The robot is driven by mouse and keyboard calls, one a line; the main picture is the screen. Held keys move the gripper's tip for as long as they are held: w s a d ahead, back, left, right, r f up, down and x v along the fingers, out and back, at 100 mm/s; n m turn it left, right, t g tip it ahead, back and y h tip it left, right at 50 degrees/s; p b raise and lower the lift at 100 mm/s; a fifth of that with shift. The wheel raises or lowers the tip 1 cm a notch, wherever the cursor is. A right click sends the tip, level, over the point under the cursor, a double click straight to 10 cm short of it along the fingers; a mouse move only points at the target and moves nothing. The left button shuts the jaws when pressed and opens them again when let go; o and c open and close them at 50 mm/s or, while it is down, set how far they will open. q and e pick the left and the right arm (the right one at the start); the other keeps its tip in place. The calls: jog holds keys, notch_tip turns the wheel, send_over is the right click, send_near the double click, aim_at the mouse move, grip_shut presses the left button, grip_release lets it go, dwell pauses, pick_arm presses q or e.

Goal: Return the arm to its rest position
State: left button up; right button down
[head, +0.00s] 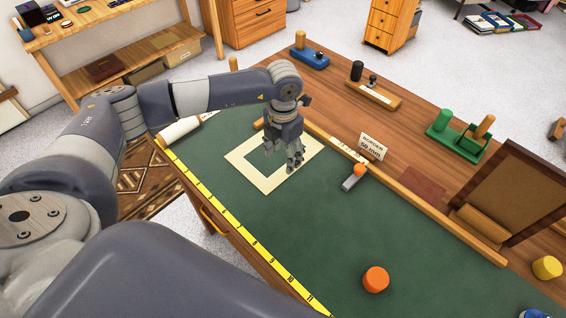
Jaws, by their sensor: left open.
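My left arm comes in from the left, and its gripper (288,160) points down over the green mat (330,225). The gripper is open, with nothing visible between its fingers. Below and around it lies a cream mat frame (240,160) with a rectangular opening, flat on the green surface. The gripper hides the frame's right part, and I cannot tell whether the fingertips touch it. My right gripper is not in view.
A wooden rail (400,205) runs along the mat, with a "border 50 mm" card (373,146) at it. A dark frame (515,190) stands right.

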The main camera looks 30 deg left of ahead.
pick_arm(q)
jog(key=shift+r, duration=0.35)
dwell(0.4)
